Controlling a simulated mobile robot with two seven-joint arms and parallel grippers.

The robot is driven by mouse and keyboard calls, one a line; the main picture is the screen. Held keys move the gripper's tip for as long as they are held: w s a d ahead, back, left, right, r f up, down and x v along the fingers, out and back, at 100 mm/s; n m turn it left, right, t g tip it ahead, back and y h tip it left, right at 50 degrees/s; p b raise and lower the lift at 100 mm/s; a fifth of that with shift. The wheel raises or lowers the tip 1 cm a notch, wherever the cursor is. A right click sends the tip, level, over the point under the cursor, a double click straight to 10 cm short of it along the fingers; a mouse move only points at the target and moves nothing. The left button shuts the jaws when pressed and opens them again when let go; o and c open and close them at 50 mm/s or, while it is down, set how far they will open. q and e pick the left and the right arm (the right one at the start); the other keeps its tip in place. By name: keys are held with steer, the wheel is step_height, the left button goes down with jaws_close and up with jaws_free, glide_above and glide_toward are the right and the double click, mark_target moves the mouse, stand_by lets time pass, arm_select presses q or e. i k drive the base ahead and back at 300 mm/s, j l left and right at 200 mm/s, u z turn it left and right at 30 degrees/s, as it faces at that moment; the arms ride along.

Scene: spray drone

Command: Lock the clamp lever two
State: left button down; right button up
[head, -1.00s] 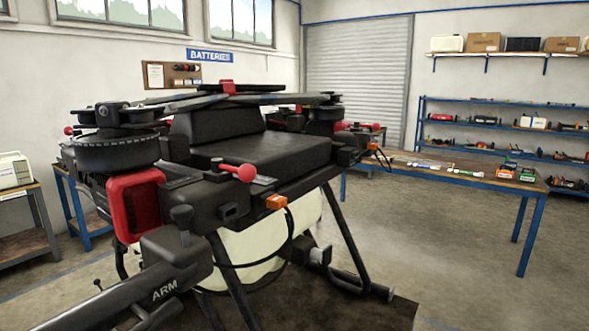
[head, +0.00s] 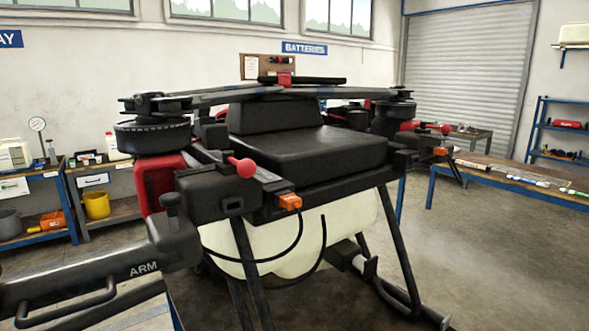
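A large black spray drone (head: 325,150) fills the middle of the head view, with a cream tank (head: 270,245) under its body. A lever with a round red knob (head: 243,167) sticks out on the near side, above an orange connector (head: 290,201). A second red-knobbed lever (head: 440,128) shows at the right corner beside another orange connector (head: 440,151). I cannot tell which lever is clamp lever two, or whether either is locked. A thick drone arm marked ARM (head: 145,268) extends to the lower left. Neither of my grippers is in view.
A workbench (head: 530,187) with small items stands at the right. Shelves (head: 95,190) with a yellow bucket (head: 97,205) stand at the left wall. The concrete floor (head: 520,270) at the lower right is clear. The drone's legs (head: 400,250) reach the lower edge.

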mark_target(245, 168)
steer(key=l, duration=1.75)
